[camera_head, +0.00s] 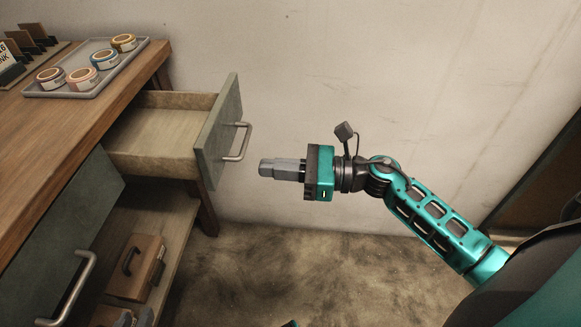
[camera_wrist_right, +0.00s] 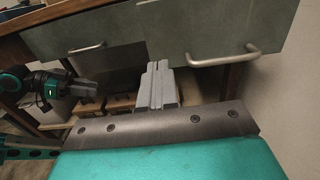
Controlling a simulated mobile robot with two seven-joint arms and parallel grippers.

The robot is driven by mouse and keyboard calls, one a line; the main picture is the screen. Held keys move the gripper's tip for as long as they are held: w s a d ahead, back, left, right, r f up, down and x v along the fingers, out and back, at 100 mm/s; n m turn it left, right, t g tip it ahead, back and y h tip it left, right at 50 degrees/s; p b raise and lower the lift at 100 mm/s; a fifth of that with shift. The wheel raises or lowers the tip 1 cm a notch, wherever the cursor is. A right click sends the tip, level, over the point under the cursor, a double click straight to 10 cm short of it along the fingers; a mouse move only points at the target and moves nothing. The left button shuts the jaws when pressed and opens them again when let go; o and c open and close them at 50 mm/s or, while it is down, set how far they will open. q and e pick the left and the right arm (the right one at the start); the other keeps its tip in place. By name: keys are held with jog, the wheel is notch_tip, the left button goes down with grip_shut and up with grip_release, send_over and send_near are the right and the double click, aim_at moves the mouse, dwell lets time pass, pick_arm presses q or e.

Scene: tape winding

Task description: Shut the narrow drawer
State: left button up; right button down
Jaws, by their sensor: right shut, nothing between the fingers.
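The narrow drawer (camera_head: 150,140) stands pulled out at the far end of the wooden desk, and its box looks empty. Its grey-green front has a metal bar handle (camera_head: 240,142); the front also shows in the right wrist view (camera_wrist_right: 215,30). My right gripper (camera_head: 262,168) is shut and empty. It points left toward the drawer front, apart from it, a little right of and below the handle in the head view. My left gripper (camera_wrist_right: 92,90) shows at the left of the right wrist view, below the drawer fronts; its finger gap is unclear.
Another grey-green front (camera_head: 65,220) with a bar handle (camera_head: 68,290) is nearer. A brown case (camera_head: 135,268) lies on the lower shelf. A tray (camera_head: 95,85) with tape rolls sits on the desk. The pale wall (camera_head: 380,80) is behind; floor right of the desk is clear.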

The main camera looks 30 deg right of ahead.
aim_at(214, 164)
pick_arm(q)
jog(key=shift+d, duration=0.1)
pick_arm(e)
jog(key=x, duration=0.8)
jog(key=shift+w+a, duration=0.1)
jog(key=shift+a, duration=0.05)
pick_arm(q)
jog(key=shift+f, duration=0.1)
